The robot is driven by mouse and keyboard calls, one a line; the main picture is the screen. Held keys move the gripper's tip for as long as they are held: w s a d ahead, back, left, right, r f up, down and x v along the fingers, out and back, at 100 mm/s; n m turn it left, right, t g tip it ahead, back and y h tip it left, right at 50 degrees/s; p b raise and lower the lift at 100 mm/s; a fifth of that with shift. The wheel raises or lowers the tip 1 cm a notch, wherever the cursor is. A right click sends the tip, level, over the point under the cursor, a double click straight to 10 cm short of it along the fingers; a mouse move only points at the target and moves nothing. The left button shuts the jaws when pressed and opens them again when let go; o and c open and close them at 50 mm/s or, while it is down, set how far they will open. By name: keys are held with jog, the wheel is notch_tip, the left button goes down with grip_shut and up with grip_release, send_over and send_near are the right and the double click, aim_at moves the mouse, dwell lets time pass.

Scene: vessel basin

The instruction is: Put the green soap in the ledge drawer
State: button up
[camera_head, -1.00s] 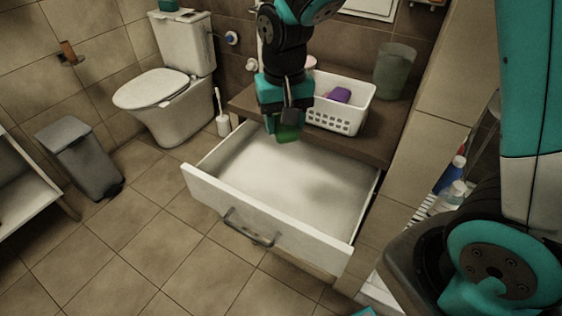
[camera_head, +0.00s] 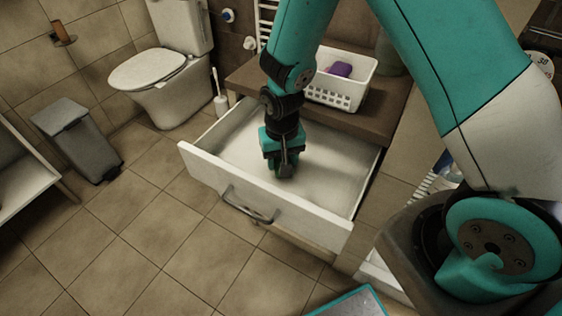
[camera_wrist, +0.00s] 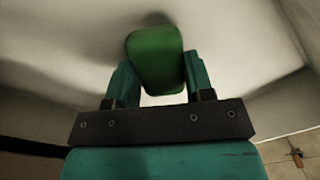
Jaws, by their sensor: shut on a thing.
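The green soap (camera_wrist: 156,58) is a rounded green block between the two fingers of my gripper (camera_wrist: 158,85) in the wrist view. My gripper is shut on it. In the head view my gripper (camera_head: 284,172) points down inside the open ledge drawer (camera_head: 330,190), and the soap is mostly hidden behind the fingers. The white drawer is pulled out, with a grey handle on its front. I cannot tell whether the soap touches the drawer floor.
A white basket (camera_head: 345,88) with a purple item (camera_head: 340,69) stands on the brown ledge (camera_head: 390,125) behind the drawer. A toilet (camera_head: 165,80) and a grey bin (camera_head: 78,140) stand at the left. The tiled floor before the drawer is clear.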

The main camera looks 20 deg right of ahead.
jog(key=shift+f, duration=0.75)
jog(key=shift+f, duration=0.2)
jog(key=o, duration=0.9)
jog(key=shift+o, duration=0.2)
jog(key=shift+r, duration=0.2)
notch_tip(320, 180, up, 12)
jog(key=s+a+r+n+y, duration=0.2)
jog(key=s+r+n, duration=0.2)
jog(key=s+r, duration=0.4)
jog(key=s+a+r+n+y, duration=0.2)
jog(key=s+r+n, duration=0.3)
jog(key=s+r, duration=0.3)
jog(key=s, duration=0.2)
jog(key=shift+s+a+r, duration=0.3)
jog(key=shift+s+r, duration=0.1)
